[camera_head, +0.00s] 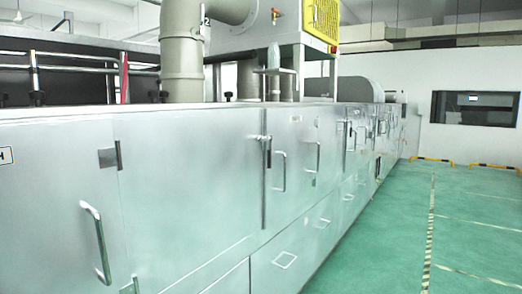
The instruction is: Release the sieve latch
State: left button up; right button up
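No part is clearly recognisable as the sieve latch. A long silvery machine cabinet (190,180) runs from the left into the distance. A small metal latch plate (109,158) sits at the upper left of its front. A long vertical latch or hinge strip (264,185) is further right. A curved bar handle (97,243) is at the lower left, and another bar handle (280,171) is near the middle. The panels look closed. Neither of my grippers is in view.
A square pull handle (285,260) is on a low panel. Large grey pipes (182,50) and a yellow grille (322,18) rise above the cabinet. The green floor (405,235) on the right is open, with yellow-black barriers (497,169) by the far wall.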

aim_at(269, 139)
jog(key=i+l+u, duration=0.1)
jog(key=i+l, duration=0.25)
jog(key=i+l+u, duration=0.1)
jog(key=i+l, duration=0.2)
jog(key=l, duration=0.3)
jog(key=i+l+u, duration=0.1)
jog(key=i+l, duration=0.25)
jog(key=l, duration=0.2)
jog(key=i+l+u, duration=0.1)
jog(key=i+l, duration=0.15)
jog(key=l, duration=0.25)
jog(key=i+l+u, duration=0.1)
jog(key=i+l, duration=0.2)
jog(key=l, duration=0.3)
jog(key=i+l+u, duration=0.1)
jog(key=i+l, duration=0.15)
jog(key=l, duration=0.3)
jog(key=i+l+u, duration=0.1)
jog(key=i+l, duration=0.15)
jog(key=l, duration=0.35)
jog(key=i+l+u, duration=0.1)
jog(key=l, duration=0.55)
jog(key=i, duration=0.1)
